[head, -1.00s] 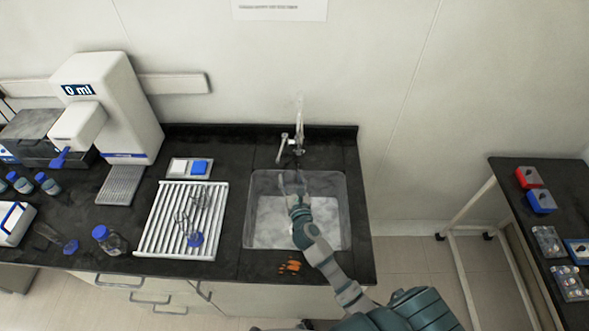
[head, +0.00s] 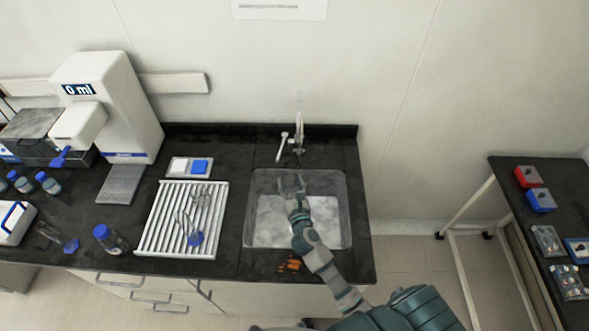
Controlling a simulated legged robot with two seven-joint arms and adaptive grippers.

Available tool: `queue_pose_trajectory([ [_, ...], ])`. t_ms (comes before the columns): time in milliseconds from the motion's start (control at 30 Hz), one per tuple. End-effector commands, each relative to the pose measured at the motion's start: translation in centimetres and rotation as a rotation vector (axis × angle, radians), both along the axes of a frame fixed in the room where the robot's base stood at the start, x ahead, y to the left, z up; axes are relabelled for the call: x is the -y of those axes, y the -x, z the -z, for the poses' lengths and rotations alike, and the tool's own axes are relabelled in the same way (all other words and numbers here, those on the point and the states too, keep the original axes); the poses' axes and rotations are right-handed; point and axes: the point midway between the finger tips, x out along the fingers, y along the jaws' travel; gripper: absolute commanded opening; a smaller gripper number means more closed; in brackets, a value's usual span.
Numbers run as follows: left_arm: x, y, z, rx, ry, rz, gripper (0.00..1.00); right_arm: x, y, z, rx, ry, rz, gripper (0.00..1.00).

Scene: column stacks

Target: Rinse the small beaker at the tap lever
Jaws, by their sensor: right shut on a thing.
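My right gripper (head: 295,191) reaches over the sink (head: 345,215) from the front. It is shut on a small clear thing, which I take to be the small beaker (head: 291,182); it is see-through, and its outline and tilt are hard to make out. The tap (head: 299,132) stands behind the sink, with its pale lever (head: 281,147) to the left of the spout. The beaker is below and in front of the tap. I cannot tell whether water runs. My left gripper is not in view.
A white drying rack (head: 151,225) with glassware stands left of the sink. A blue-capped bottle (head: 108,239) and a white dispenser (head: 105,100) are further left. Small orange pieces (head: 289,265) lie at the front edge. A dark side table (head: 510,190) stands right.

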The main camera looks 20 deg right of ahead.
Motion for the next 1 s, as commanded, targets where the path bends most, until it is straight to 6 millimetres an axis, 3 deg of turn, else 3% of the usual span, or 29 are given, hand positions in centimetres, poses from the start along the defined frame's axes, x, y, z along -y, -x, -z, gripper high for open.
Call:
queue_pose_trajectory([
  [567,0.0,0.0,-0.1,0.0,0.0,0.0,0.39,0.0,0.1,-0.1,0.0,0.0,0.0,0.21],
  [1000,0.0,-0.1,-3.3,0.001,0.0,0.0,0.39,-1.7,2.9,-3.1,0.0,-0.001,-0.001,0.21],
])
